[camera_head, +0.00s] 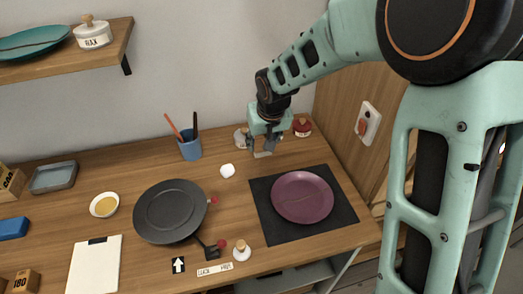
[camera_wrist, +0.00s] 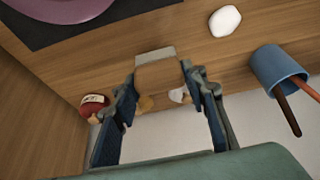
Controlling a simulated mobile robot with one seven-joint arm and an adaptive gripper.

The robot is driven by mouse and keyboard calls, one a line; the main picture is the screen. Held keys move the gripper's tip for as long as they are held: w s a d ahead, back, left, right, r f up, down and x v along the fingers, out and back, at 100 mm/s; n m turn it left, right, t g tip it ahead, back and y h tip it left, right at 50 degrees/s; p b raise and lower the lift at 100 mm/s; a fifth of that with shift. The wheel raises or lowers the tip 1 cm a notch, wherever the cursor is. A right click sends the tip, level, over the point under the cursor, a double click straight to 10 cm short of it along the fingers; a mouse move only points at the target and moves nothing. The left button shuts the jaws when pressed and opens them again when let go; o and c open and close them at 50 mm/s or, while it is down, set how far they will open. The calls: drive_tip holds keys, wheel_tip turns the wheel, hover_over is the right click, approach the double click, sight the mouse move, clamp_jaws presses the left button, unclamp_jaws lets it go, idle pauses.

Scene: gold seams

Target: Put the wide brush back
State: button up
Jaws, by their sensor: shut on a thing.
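My gripper (camera_head: 263,146) is over the back right of the wooden table, pointing down. In the wrist view my gripper (camera_wrist: 158,76) has its two fingers on either side of the wide brush (camera_wrist: 156,74), a flat wooden piece with a pale grey strip at its far end. Its pale end (camera_head: 262,154) shows below the fingers in the head view. A blue cup (camera_head: 190,149) stands to the left, with a red-orange and a dark handle sticking out; the cup also shows in the wrist view (camera_wrist: 276,66).
A purple plate (camera_head: 302,197) lies on a dark mat (camera_head: 262,222) in front. A red jar (camera_head: 302,128) and a pale jar (camera_head: 240,139) stand near my gripper. A white lump (camera_head: 227,171) lies near the cup. A dark pan (camera_head: 170,211) is further left.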

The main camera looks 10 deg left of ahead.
sight(260, 140)
drive_tip(key=w+f, duration=0.1)
drive_tip(key=a+f+b, duration=0.1)
drive_tip(key=shift+w+a+f, duration=0.15)
drive_tip(key=shift+w+f, duration=0.25)
drive_tip(key=shift+w+f+b, duration=0.1)
drive_tip(key=shift+f+b, duration=0.7)
drive_tip(key=shift+f, duration=0.75)
drive_tip(key=shift+f, duration=0.15)
drive_tip(key=o, duration=1)
drive_tip(key=shift+r, duration=0.5)
drive_tip(key=v, duration=1.1)
drive_tip(key=shift+r, duration=0.1)
